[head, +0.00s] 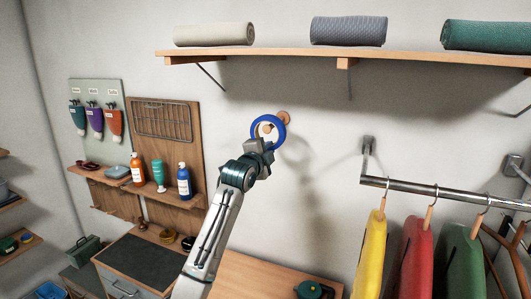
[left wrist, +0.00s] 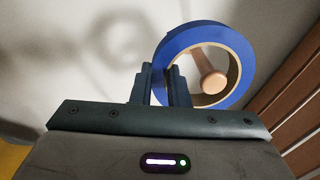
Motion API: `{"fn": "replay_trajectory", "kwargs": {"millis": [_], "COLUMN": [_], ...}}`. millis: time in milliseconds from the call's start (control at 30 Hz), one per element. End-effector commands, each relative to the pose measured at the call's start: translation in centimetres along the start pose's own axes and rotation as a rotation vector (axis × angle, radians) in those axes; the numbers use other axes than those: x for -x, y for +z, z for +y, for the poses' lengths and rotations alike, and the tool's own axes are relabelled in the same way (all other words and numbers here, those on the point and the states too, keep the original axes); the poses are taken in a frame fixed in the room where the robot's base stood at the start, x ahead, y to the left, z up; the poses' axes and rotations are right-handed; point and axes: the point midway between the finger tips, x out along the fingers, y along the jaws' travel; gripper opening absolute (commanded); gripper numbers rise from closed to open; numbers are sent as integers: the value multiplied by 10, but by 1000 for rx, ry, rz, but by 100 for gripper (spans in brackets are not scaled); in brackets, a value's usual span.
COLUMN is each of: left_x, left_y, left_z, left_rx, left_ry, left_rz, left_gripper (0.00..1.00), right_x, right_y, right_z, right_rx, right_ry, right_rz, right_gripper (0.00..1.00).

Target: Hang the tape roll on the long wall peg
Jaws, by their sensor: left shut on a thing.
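The tape roll (head: 283,133) is a blue ring with a tan inner core, held up in front of the wall. My left gripper (head: 261,144) is shut on its lower rim in the head view. The left wrist view shows the blue roll (left wrist: 247,52) gripped by its left side between the two fingers (left wrist: 161,75). A wooden wall peg (head: 266,127) shows inside the ring's hole, its round base beyond the ring at upper right. The peg's knob (left wrist: 213,83) also shows within the hole in the left wrist view. I cannot tell how far the peg passes through. My right gripper is out of view.
A wooden shelf (head: 290,56) with rolled towels runs above the peg. A metal rail (head: 450,192) with coloured garments hangs to the right. A wooden panel (head: 180,160) with bottles and a rack is on the left. The wall around the peg is bare.

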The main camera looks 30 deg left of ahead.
Motion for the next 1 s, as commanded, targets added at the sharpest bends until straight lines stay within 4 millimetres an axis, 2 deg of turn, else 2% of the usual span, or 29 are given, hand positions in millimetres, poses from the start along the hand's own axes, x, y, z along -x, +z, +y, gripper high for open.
{"fn": "replay_trajectory", "kwargs": {"millis": [667,1000], "left_x": [-41,-44], "left_y": [-1,2], "left_z": [0,11], "left_rx": [1,0], "left_ry": [0,-1], "left_rz": [0,0], "left_gripper": [0,0], "right_x": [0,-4], "right_y": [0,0], "right_z": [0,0], "right_rx": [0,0], "right_ry": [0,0], "right_rz": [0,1], "right_gripper": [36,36]}}
